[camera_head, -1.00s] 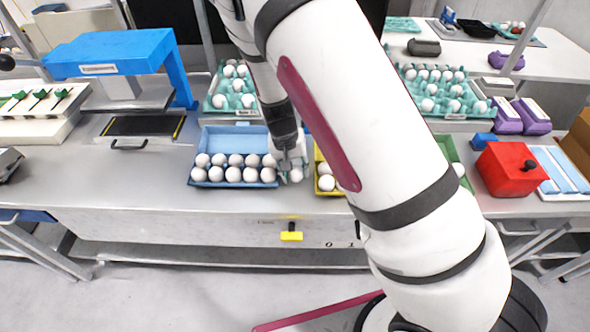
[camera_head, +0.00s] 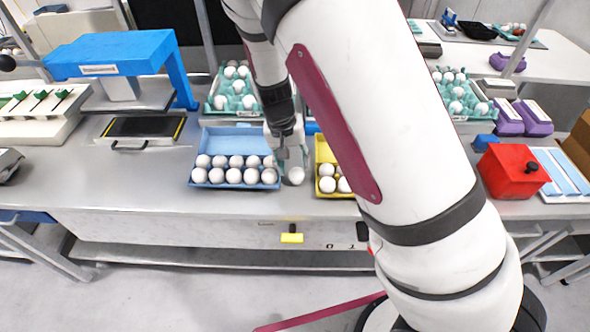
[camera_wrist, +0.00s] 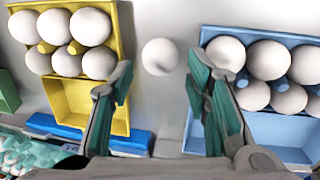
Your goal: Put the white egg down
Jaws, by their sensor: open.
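The white egg (camera_head: 296,175) rests on the bare metal table between the blue and the yellow egg cartons. In the wrist view the white egg (camera_wrist: 160,56) lies ahead of my fingertips, midway between them and touching neither carton. My gripper (camera_head: 290,160) is open just behind and above the egg. In the wrist view my gripper (camera_wrist: 160,75) has its two green-padded fingers spread wide with nothing between them.
The blue carton (camera_head: 236,140) with several eggs is close on the left; the yellow carton (camera_head: 322,150) is close on the right, partly hidden by my arm. In the wrist view the blue carton (camera_wrist: 255,128) and yellow carton (camera_wrist: 97,118) swap sides. Green egg trays (camera_head: 217,88) stand behind.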

